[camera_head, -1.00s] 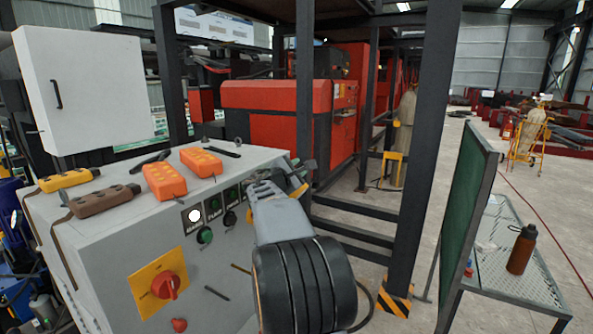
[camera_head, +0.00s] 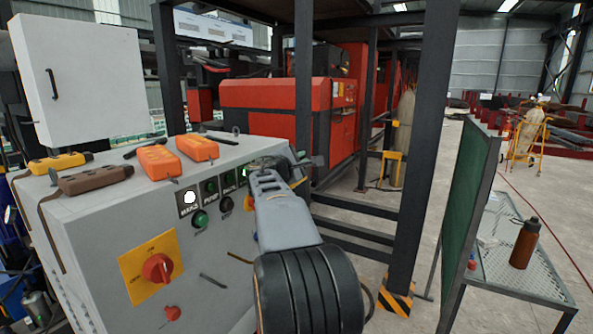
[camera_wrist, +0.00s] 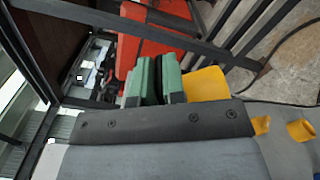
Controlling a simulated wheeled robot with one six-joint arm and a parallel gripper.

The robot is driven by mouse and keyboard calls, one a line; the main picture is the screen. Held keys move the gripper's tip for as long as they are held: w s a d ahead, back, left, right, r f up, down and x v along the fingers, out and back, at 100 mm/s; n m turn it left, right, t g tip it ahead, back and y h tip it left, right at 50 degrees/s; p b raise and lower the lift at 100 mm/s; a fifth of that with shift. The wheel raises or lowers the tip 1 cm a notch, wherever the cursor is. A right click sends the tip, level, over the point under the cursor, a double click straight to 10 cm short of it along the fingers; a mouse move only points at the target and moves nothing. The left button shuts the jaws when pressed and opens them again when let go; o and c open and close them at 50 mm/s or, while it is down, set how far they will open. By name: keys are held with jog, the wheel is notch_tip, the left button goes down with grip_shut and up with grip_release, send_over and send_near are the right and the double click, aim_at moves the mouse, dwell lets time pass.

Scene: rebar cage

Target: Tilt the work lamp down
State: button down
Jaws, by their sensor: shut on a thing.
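My gripper (camera_wrist: 157,80) shows in the wrist view as two green-faced fingers close together, with a narrow dark strip between them. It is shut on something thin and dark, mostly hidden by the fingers. A yellow part (camera_wrist: 206,86) is right beside the fingers. In the head view my arm reaches to the right end of the grey control cabinet (camera_head: 225,275), and its far end is partly hidden there. I cannot clearly make out the work lamp in either view; what the fingers hold is too hidden to identify.
Orange pendants (camera_head: 158,160) and a brown pendant (camera_head: 96,180) lie on the cabinet top. A dark steel post (camera_head: 425,150) stands just right of my arm. A green panel (camera_head: 470,205) and a mesh table with a brown bottle (camera_head: 524,243) are farther right. Open floor lies beyond.

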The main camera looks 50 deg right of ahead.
jog(key=f+m+b, duration=0.1)
jog(key=m+b, duration=0.1)
jog(key=b, duration=0.2)
jog(key=s+f+m+b, duration=0.1)
jog(key=m+b, duration=0.2)
jog(key=b, duration=0.1)
jog(key=s+f+m+b, duration=0.1)
jog(key=f+m+b, duration=0.1)
jog(key=b, duration=0.2)
jog(key=shift+s+d+m, duration=0.1)
jog(key=shift+d+m, duration=0.2)
jog(key=shift+m, duration=0.1)
jog(key=c, duration=1.2)
grip_release()
jog(key=b+v, duration=0.1)
jog(key=v, duration=1.3)
